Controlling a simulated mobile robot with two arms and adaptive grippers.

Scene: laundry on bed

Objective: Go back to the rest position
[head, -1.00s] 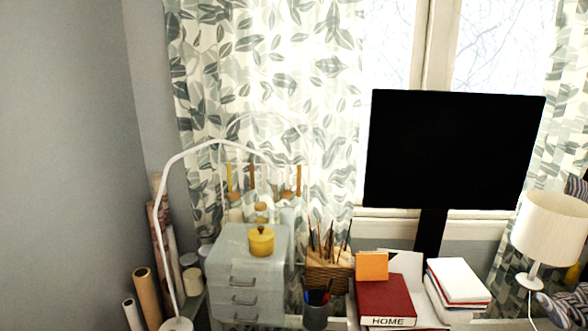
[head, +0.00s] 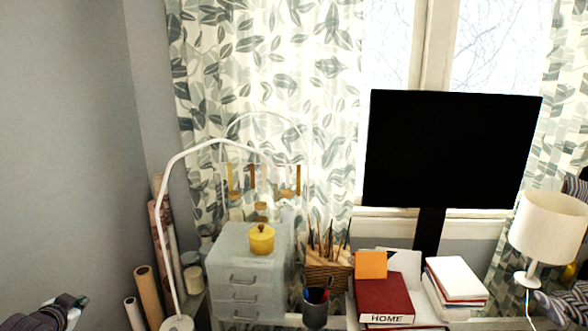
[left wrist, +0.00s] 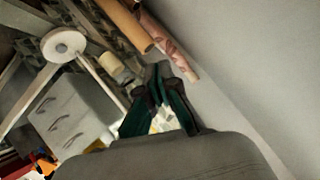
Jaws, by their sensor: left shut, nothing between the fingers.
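My left gripper (head: 78,302) shows at the bottom left corner of the head view, in front of the grey wall. In the left wrist view its dark fingers (left wrist: 160,75) are shut with nothing held between them. My right gripper (head: 552,302) shows only in part at the right edge of the head view, below the lamp. Whether its fingers are open or shut is not clear.
A desk holds a grey drawer unit (head: 245,270) with a yellow pot (head: 261,239), a pen cup (head: 315,312), books (head: 385,297), a black monitor (head: 450,150) and a lamp (head: 550,228). Paper rolls (head: 148,295) stand left; they also show near my left gripper (left wrist: 128,25).

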